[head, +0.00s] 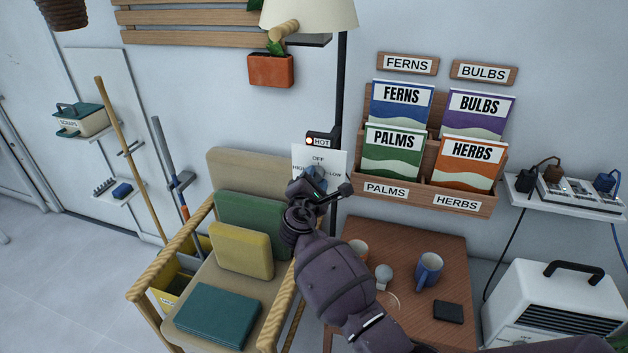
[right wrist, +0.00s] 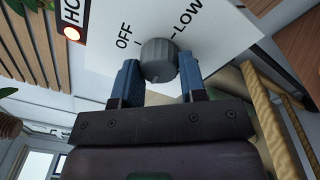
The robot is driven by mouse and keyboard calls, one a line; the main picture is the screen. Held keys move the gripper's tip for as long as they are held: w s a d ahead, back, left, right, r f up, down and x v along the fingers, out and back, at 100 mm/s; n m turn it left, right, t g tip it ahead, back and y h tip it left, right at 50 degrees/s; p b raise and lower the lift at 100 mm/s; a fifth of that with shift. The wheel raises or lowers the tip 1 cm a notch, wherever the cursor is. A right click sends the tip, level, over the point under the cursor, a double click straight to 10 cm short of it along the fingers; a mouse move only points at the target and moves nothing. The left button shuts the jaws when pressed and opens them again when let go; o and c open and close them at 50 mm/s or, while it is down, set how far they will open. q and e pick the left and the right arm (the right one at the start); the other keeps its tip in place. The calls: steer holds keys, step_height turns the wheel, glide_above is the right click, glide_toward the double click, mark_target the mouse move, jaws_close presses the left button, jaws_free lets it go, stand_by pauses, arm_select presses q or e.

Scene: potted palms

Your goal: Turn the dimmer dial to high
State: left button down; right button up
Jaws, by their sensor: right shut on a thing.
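The dimmer dial is a round grey knob (right wrist: 158,60) on a white plate (right wrist: 105,60). In the head view the plate (head: 304,154) sits on the wall beside the lamp's dark pole, with OFF at the top, LOW at the right and HIGH partly visible at the left. My right gripper (head: 318,184) reaches the dial. In the right wrist view its two blue fingers (right wrist: 160,80) are on either side of the knob and shut on it. I cannot tell which mark the knob points at. My left gripper is not in view.
A HOT sign (head: 322,141) with a lit light is above the plate. A wooden table (head: 450,270) with a blue mug (head: 428,270) stands at right. A seed packet rack (head: 470,200) hangs on the wall.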

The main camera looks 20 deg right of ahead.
steer(key=shift+f+m+b, duration=0.15)
steer(key=shift+m+b, duration=0.35)
steer(key=shift+m, duration=0.3)
steer(key=o, duration=0.9)
steer(key=shift+p+v, duration=1.15)
steer(key=shift+v, duration=4.25)
